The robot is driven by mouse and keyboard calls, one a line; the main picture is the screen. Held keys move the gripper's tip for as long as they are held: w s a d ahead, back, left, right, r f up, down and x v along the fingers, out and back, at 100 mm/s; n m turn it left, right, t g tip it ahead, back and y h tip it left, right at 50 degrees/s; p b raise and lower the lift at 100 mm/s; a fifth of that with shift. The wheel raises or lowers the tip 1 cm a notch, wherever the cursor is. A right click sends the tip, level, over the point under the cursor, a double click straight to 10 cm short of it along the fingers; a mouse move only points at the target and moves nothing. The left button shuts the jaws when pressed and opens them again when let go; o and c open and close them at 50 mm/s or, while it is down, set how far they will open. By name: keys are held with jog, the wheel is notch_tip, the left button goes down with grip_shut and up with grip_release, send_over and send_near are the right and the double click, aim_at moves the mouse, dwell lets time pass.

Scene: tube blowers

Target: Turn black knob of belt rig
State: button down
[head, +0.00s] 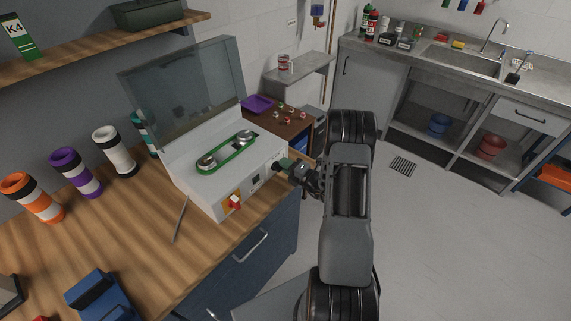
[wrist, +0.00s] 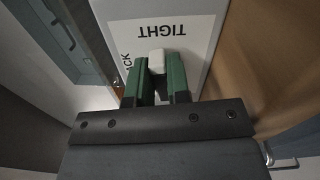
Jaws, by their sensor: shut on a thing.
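The belt rig (head: 208,192) is a white machine on the wooden bench, with a green belt (head: 226,153) around two metal pulleys on top and a raised clear lid (head: 185,90). My gripper (head: 284,164) is at the right end of its front panel. In the wrist view, the green fingers (wrist: 160,78) are shut around a small pale piece (wrist: 156,60) at the knob's place, under an upside-down label reading TIGHT. Another label ending in ACK is partly hidden by the left finger. The black knob is mostly hidden by the fingers.
A red switch on a yellow plate (head: 234,202) and a small dark switch (head: 256,181) sit left of my gripper. A thin rod (head: 180,219) lies before the rig. Several banded tubes stand to the left.

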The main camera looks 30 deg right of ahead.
jog(key=shift+f+m, duration=0.1)
jog(key=shift+m, duration=0.7)
jog(key=c, duration=1.1)
grip_release()
jog(key=shift+d+f, duration=0.1)
jog(key=b+v, duration=0.2)
jog(key=v, duration=1.1)
jog(key=shift+s+d+b, duration=0.1)
jog(key=shift+s+b, duration=0.2)
jog(key=shift+s, duration=0.1)
